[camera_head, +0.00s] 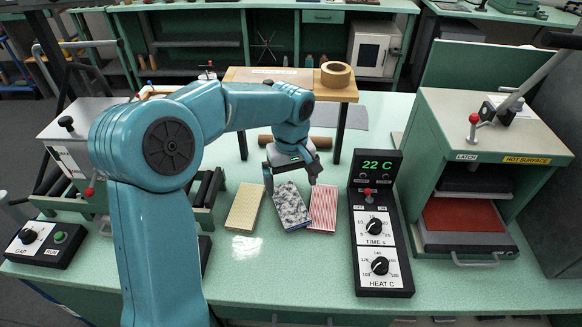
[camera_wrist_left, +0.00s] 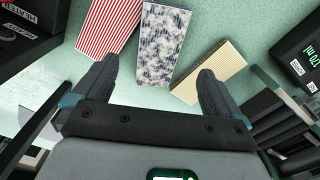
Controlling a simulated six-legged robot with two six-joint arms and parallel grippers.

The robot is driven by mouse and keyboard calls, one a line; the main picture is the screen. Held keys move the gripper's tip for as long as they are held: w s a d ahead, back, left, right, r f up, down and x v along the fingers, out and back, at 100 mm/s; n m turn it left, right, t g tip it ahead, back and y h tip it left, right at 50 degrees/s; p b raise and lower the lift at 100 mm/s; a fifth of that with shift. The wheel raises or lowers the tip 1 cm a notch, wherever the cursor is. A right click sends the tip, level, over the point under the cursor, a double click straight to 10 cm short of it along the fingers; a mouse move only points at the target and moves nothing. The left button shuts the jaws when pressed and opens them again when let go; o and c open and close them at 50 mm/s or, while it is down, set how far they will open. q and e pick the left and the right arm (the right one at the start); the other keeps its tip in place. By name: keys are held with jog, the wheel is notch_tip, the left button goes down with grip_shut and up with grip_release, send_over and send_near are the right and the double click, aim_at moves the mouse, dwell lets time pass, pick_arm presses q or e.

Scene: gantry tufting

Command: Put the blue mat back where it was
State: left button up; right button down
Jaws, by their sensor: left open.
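The blue mat, a blue-and-white speckled rectangle (camera_head: 291,207), lies on the green table between a pale yellow mat (camera_head: 245,207) and a red-and-white striped mat (camera_head: 323,208). It sits slightly turned, close against the striped mat; I cannot tell whether their edges overlap. My left gripper (camera_head: 291,175) is above the far end of the blue mat, open and empty. In the left wrist view the blue mat (camera_wrist_left: 163,42) lies beyond the two spread fingers (camera_wrist_left: 156,78), with the striped mat (camera_wrist_left: 108,26) and yellow mat (camera_wrist_left: 210,72) either side. My right gripper is out of view.
A black control box (camera_head: 379,235) reading 22 C stands right of the mats. A green hot press (camera_head: 480,160) with a red plate stands farther right. Behind is a small wooden stand (camera_head: 285,78) with a tape roll (camera_head: 337,75).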

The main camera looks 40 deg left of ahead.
pick_arm(q)
notch_tip(320, 180, up, 5)
jog(key=shift+f, duration=0.1)
dwell(0.7)
